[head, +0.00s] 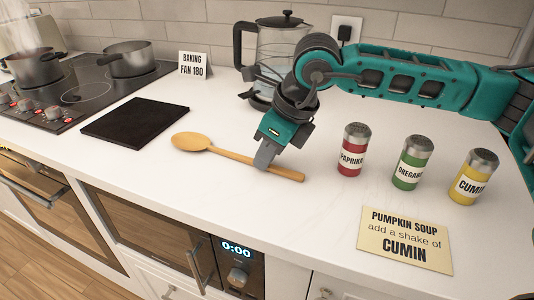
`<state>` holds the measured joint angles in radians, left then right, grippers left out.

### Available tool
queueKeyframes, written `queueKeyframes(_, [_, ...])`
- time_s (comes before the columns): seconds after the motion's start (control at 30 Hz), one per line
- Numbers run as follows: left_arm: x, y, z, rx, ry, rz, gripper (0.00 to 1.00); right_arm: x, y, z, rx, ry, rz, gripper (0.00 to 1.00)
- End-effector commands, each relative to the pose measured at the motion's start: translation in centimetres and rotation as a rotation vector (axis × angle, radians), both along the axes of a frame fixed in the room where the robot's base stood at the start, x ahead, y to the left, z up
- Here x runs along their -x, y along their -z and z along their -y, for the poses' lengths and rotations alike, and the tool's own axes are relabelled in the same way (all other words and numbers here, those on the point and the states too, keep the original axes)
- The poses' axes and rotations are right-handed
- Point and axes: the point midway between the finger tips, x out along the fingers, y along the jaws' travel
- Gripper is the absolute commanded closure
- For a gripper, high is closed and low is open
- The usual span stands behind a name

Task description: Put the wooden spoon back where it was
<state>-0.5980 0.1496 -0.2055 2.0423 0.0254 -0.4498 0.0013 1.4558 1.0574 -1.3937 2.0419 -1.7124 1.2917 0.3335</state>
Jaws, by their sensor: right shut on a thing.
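The wooden spoon (227,151) is at the front of the white counter, bowl to the left and handle to the right. It lies on or just above the surface; I cannot tell which. My right gripper (265,160) points down from the teal arm and is shut on the spoon's handle, nearer the handle's right end. The fingers hide a short part of the handle. My left gripper is not in view.
A black square slab (135,122) lies left of the spoon, beside the hob (75,95) with pots. Paprika (353,150), oregano (411,163) and cumin (473,177) shakers stand to the right, behind a note (404,240). A glass kettle (272,55) stands behind the gripper.

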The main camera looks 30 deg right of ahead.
Motion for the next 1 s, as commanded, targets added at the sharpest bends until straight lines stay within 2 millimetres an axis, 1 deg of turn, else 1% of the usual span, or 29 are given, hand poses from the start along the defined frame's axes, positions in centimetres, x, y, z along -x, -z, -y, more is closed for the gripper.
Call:
queueKeyframes(0.17, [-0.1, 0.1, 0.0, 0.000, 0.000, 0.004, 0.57, 0.0, 0.2, 0.0, 0.001, 0.000, -0.001, 1.00])
queueKeyframes(0.2, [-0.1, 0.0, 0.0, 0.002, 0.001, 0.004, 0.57, 0.0, 0.1, 0.0, 0.001, 0.000, -0.001, 0.85])
queueKeyframes(0.4, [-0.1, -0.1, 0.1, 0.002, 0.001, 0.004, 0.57, 0.0, 0.1, 0.0, 0.001, 0.000, -0.001, 0.66])
queueKeyframes(0.47, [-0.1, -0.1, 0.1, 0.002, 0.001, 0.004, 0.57, 0.0, 0.1, 0.0, 0.001, 0.000, -0.001, 0.62])
queueKeyframes(0.7, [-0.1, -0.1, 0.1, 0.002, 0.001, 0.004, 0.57, 0.0, 0.0, 0.0, 0.001, 0.000, -0.001, 0.62])
queueKeyframes(0.87, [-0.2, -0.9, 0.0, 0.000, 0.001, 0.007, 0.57, 0.0, 0.1, 0.0, 0.002, 0.000, -0.001, 0.62])
queueKeyframes(1.0, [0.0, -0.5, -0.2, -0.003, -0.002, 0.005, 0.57, 1.0, -2.6, 0.6, 0.000, -0.001, 0.003, 0.62])
